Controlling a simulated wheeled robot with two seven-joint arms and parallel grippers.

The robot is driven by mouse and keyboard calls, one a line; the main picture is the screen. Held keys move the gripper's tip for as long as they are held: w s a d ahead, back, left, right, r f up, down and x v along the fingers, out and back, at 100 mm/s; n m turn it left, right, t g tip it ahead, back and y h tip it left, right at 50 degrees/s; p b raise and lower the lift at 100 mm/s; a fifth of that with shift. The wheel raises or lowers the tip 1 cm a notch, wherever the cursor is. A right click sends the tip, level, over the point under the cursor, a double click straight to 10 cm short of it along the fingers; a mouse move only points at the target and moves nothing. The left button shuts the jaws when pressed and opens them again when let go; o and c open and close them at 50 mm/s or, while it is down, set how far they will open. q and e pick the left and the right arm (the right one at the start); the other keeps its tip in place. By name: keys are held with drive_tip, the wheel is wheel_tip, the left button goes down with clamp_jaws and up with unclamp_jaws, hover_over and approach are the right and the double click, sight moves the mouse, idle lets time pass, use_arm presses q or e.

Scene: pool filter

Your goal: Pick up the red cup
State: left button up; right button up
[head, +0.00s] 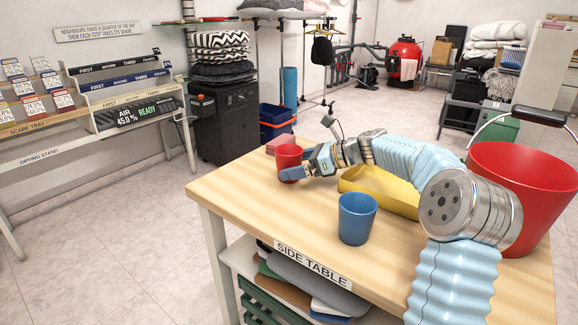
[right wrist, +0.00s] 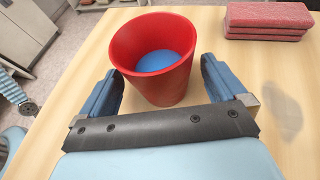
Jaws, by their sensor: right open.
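The red cup (head: 287,157) stands upright near the far left corner of the side table. In the right wrist view the red cup (right wrist: 152,62) is between the two fingers, with something blue inside it. My right gripper (head: 295,168) reaches in from the right and is open around the cup. In the right wrist view my right gripper (right wrist: 162,85) has one blue finger on each side, with gaps between fingers and cup. My left gripper is not in view.
A blue cup (head: 356,218) stands nearer the front edge. A yellow tray (head: 385,190) and a large red bucket (head: 520,190) are to the right. Stacked red pads (right wrist: 268,20) lie beside the red cup. The wooden side table (head: 290,215) is bare at front left.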

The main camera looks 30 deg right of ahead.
drive_tip(key=shift+x, duration=1.1)
drive_tip(key=shift+c, duration=0.2)
drive_tip(key=c, duration=1.1)
wheel_tip(320, 180, up, 10)
